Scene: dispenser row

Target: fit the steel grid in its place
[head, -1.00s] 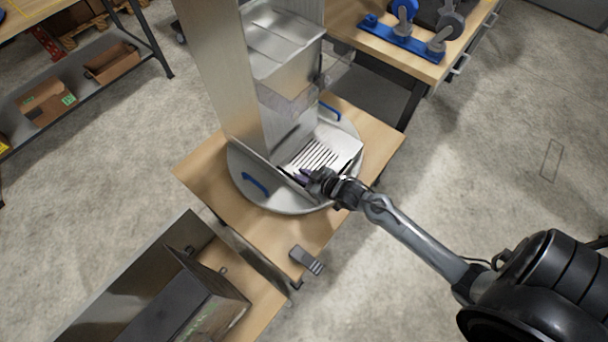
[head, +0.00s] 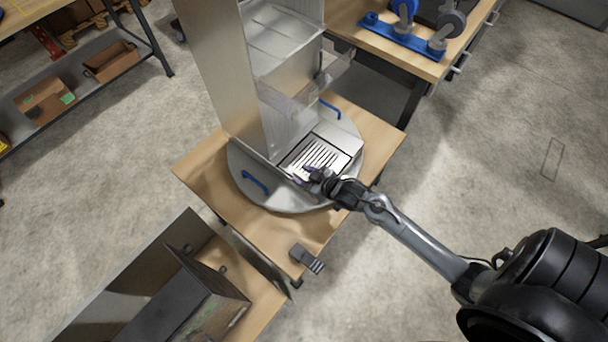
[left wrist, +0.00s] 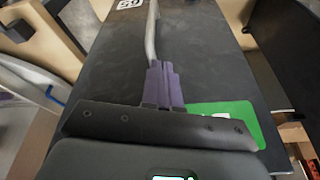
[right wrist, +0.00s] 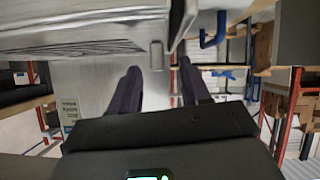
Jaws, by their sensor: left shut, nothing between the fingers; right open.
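The steel grid (head: 316,157), a slotted bright plate, lies in the recess at the foot of the tall steel dispenser (head: 225,70), with a dark line around its edge. It looks about level; I cannot tell whether every edge is fully down. My right gripper (head: 305,177) is at the grid's near edge, open. In the right wrist view its purple fingers (right wrist: 158,92) stand apart, with a small steel tab (right wrist: 157,54) just beyond the gap and slotted metal (right wrist: 75,50) at upper left. My left gripper (left wrist: 163,82) is shut and empty in the left wrist view, over a dark surface.
The dispenser stands on a round grey plate (head: 245,201) with blue handles (head: 255,182), on a wooden table (head: 200,165). A grey bracket (head: 306,259) is at the table's near edge. A dark open box (head: 185,305) is at lower left. A workbench (head: 345,15) stands behind.

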